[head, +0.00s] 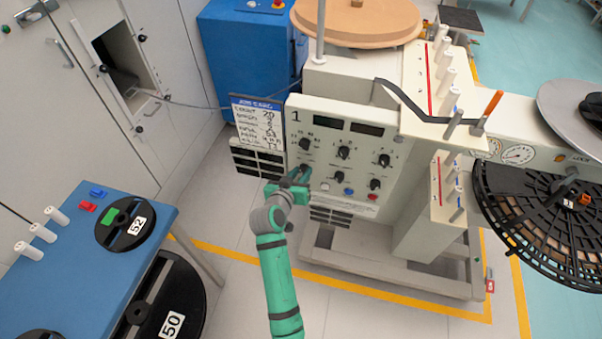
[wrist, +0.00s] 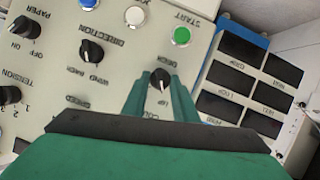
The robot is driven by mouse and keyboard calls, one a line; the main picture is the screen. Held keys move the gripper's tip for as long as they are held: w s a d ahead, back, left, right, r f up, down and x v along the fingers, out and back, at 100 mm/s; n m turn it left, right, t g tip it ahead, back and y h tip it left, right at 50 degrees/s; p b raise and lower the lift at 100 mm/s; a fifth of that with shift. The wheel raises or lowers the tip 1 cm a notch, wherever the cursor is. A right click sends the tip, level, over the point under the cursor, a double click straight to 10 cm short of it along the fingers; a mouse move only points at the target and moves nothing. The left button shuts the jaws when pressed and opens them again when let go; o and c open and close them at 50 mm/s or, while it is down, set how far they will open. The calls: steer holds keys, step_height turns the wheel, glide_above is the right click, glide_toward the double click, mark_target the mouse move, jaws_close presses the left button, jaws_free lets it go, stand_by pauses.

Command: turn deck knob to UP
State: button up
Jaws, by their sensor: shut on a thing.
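The deck knob (wrist: 160,78) is a small black knob on the pale control panel (wrist: 120,65), in the middle of the wrist view. Printed labels lie above and below it; the lower one appears to read UP. A pale mark shows on the knob, but I cannot tell exactly which label it points to. My gripper (wrist: 160,84) has its two green fingers on either side of the knob, shut on it. In the head view my gripper (head: 299,177) is at the lower left of the panel (head: 345,112) and largely hides the knob.
Other black knobs (head: 343,153) sit close by on the panel. The green START button (wrist: 181,36) and a white button (wrist: 135,15) are near the gripper. A blue table (head: 70,265) with reels stands at left, and a blue cabinet (head: 240,50) stands behind.

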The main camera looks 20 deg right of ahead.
steer(key=shift+s, duration=0.1)
steer(key=o, duration=1.1)
steer(key=shift+c, duration=0.2)
steer(key=v, duration=1)
steer(key=shift+s+a, duration=0.2)
steer(key=shift+s, duration=0.1)
steer(key=shift+r, duration=0.15)
